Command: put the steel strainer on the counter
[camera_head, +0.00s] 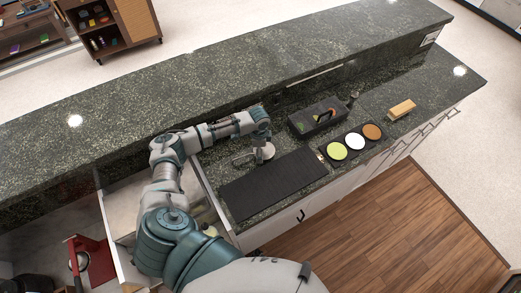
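A small round steel piece (268,151), apparently the steel strainer, shows at the lower counter (222,160), just behind the black mat. A darker metal piece (243,159) lies beside it to the left; I cannot tell if it is part of the strainer. My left gripper (264,141) is directly above the steel piece, close to or touching it. The gripper hides part of it, and its fingers are too small to tell open from shut. My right gripper is out of view.
A black mat (274,184) covers the counter's front. A black caddy (318,117), a tray with green, white and brown rounds (355,142) and a wooden block (402,109) are to the right. The raised bar ledge (230,80) runs behind. An open drawer (122,208) is at left.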

